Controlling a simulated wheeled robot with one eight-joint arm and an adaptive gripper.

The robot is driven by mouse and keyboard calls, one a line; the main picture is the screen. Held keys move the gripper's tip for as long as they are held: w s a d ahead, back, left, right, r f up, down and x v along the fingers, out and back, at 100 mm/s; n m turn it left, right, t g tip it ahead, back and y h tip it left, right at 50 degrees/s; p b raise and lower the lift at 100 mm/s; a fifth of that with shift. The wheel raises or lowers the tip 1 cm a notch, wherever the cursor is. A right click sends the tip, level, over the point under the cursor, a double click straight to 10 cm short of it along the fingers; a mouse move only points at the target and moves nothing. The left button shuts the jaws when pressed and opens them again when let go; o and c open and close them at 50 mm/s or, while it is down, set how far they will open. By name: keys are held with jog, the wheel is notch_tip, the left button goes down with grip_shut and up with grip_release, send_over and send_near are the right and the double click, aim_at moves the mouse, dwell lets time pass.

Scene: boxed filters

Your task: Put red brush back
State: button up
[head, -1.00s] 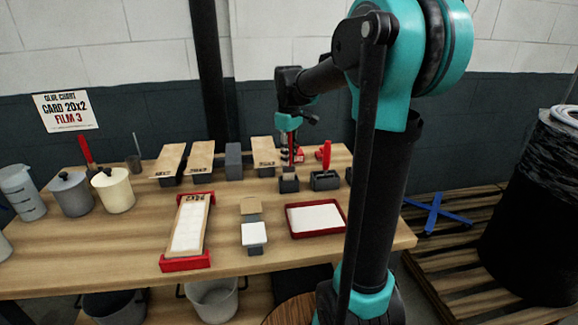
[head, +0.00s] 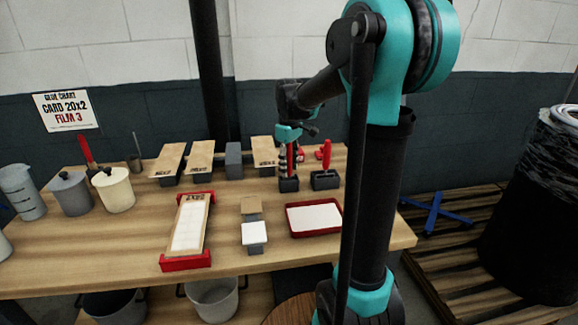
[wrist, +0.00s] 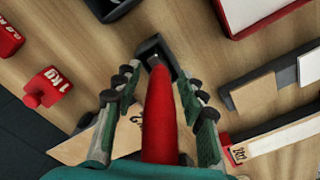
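The red brush (head: 289,158) stands about upright at a small dark holder block (head: 289,184) near the back right of the table. In the wrist view the red handle (wrist: 160,110) runs down to the dark holder (wrist: 153,48). My gripper (wrist: 160,90) has its fingers on both sides of the handle, with visible gaps. In the head view my gripper (head: 288,150) is around the upper part of the brush. The brush's lower end is hidden in the holder.
A second dark holder (head: 326,181) with a red item stands just right. Red weights (wrist: 48,87) lie close by. A red-rimmed tray (head: 314,219), a white-topped block (head: 254,236) and a red-ended board (head: 187,235) are in front. Boards on blocks (head: 201,156) stand left.

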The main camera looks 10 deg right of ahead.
notch_tip(320, 180, up, 12)
jog(key=shift+r, duration=0.15)
dwell(0.5)
